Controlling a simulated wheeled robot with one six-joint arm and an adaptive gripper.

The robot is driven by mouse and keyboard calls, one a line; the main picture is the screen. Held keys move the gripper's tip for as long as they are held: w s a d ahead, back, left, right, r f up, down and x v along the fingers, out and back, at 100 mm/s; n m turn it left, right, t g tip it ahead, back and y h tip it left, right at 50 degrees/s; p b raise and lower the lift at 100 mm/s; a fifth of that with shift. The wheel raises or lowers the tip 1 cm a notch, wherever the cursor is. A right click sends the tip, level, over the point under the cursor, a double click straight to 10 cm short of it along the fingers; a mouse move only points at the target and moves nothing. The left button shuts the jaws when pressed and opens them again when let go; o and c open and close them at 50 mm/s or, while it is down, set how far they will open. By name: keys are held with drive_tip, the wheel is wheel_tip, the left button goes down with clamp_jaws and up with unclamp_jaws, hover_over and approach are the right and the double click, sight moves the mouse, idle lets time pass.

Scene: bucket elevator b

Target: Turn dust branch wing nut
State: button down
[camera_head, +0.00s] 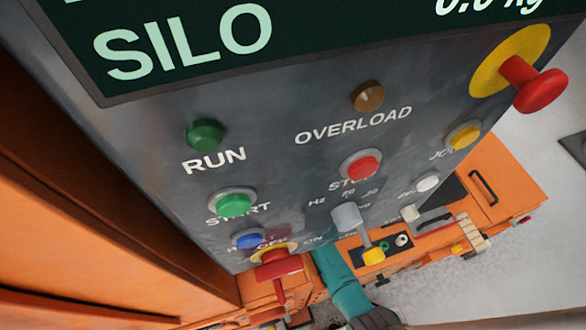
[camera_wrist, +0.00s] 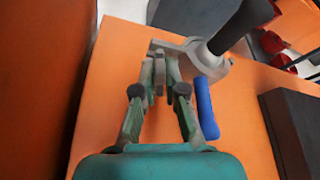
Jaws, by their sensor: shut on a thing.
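In the wrist view, my green gripper (camera_wrist: 160,78) reaches to a grey metal fitting (camera_wrist: 212,66) on an orange surface. Its fingers are close together around a small grey upright piece (camera_wrist: 159,70), which looks like the wing nut. The fingertips partly hide this piece, so its turn angle is hard to tell. A dark round pipe or handle (camera_wrist: 240,25) rises at a slant from the fitting, which may be the dust branch. In the head view the wing nut is not visible, and only part of my teal arm shows at the bottom.
A blue bar (camera_wrist: 206,108) lies right of my fingers, near a dark box (camera_wrist: 295,125). An orange wall (camera_wrist: 45,80) stands close on the left. In the head view, a grey control panel (camera_head: 290,160) with buttons and a red knob (camera_head: 538,88) fills the foreground.

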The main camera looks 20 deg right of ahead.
idle(0.3)
drive_tip(key=c, duration=1.3)
unclamp_jaws()
drive_tip(key=shift+r, duration=0.15)
drive_tip(key=shift+r, duration=4.85)
